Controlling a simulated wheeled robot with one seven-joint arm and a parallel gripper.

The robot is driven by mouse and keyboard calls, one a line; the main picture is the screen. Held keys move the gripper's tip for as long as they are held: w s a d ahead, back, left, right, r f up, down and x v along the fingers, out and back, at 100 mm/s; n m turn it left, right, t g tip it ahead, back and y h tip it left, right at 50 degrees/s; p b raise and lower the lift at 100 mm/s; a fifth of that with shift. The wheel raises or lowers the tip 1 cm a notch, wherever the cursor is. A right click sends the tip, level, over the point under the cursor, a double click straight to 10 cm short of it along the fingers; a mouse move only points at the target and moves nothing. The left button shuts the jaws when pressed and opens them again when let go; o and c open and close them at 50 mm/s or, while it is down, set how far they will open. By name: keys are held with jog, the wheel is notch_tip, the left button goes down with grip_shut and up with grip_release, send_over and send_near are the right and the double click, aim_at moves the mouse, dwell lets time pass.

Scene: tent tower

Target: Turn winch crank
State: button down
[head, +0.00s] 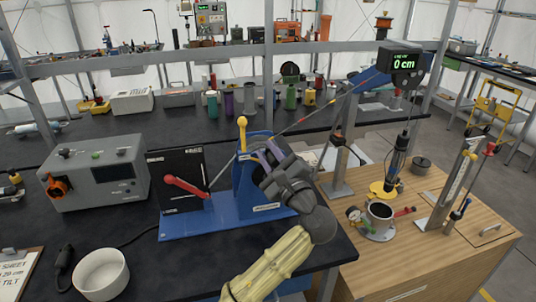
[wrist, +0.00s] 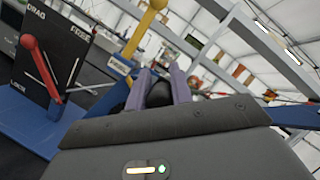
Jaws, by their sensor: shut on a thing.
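The winch stands on a blue base (head: 215,222) on the dark bench, with a blue upright housing (head: 246,185). A yellow-knobbed lever (head: 242,135) rises from the housing; it also shows in the wrist view (wrist: 140,30). A red-handled lever (head: 186,187) lies slanted in front of a black drag panel (head: 176,165). My gripper (head: 266,157) is at the right side of the housing. In the wrist view, its purple fingers (wrist: 163,86) are shut around a dark rounded part, apparently the crank handle (wrist: 158,95). The crank's arm is hidden behind my gripper.
A display (head: 404,64) reads 0 cm. A line runs from the winch up toward it. A wooden bench (head: 400,265) at the right holds a black cylinder, a cup and gauges. A grey box (head: 97,175) and white bowl (head: 101,274) stand left of the winch.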

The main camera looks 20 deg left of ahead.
jog(key=shift+a+f, duration=0.1)
jog(key=shift+f, duration=0.4)
jog(key=c, duration=1.3)
grip_release()
jog(key=shift+o, duration=0.2)
jog(key=shift+r, duration=0.2)
jog(key=shift+r, duration=0.1)
jog(key=b+v, duration=0.8)
jog(key=v, duration=0.9)
jog(key=shift+d, duration=0.25)
